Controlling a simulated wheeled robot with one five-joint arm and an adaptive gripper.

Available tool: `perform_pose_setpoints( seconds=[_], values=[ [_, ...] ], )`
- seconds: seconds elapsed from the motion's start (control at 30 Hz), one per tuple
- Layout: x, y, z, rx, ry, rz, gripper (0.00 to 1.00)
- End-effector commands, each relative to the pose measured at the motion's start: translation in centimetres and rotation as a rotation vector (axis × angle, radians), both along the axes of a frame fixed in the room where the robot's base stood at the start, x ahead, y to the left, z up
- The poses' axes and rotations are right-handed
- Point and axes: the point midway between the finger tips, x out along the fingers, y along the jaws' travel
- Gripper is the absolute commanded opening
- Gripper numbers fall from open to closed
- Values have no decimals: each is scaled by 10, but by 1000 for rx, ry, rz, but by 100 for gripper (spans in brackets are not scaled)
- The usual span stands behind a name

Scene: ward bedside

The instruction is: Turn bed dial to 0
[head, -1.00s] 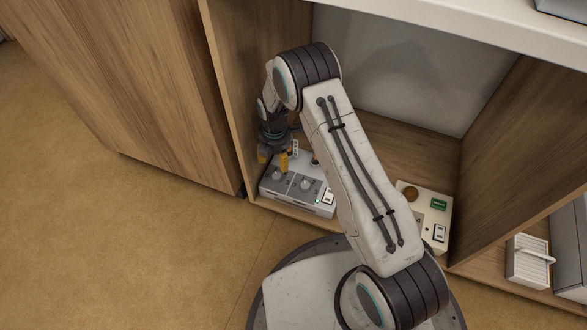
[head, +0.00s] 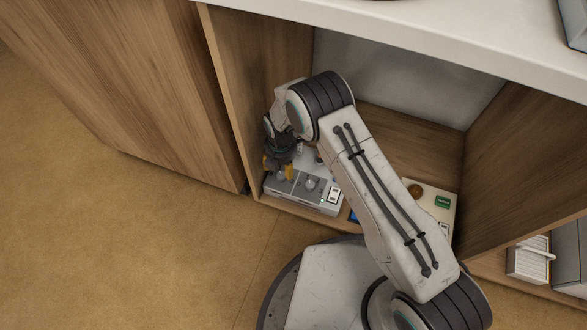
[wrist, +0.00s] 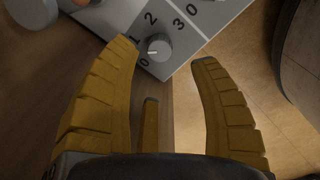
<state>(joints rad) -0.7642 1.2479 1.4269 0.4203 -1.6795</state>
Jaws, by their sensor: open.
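A grey control box (head: 318,203) stands on the floor of an open wooden compartment. Its left dial is mostly covered by my gripper in the head view; its right dial (head: 310,184) shows. In the wrist view a small round grey dial (wrist: 158,48) sits on the panel (wrist: 205,32), with printed 0, 1, 2 and 3 around it. Which number it points at is unclear. My gripper (wrist: 168,58) is open, its yellow fingers either side of the dial in the picture, with nothing between them. I cannot tell whether they touch the panel. It also shows in the head view (head: 278,170).
A beige box (head: 441,215) with a brown knob (head: 415,190) and a green display (head: 442,202) stands to the right, partly behind my arm. Wooden compartment walls (head: 262,75) flank the space. A white countertop (head: 440,45) overhangs it. Carpet (head: 130,240) is clear at left.

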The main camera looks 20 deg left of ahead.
Motion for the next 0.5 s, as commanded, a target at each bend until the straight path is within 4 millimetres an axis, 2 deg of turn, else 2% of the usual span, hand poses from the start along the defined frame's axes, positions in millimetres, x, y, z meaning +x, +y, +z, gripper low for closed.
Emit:
perform_pose_setpoints(
  seconds=[0.5],
  values=[
    [-4, 6, -19, 1, 0, 12, 56]
  ],
)
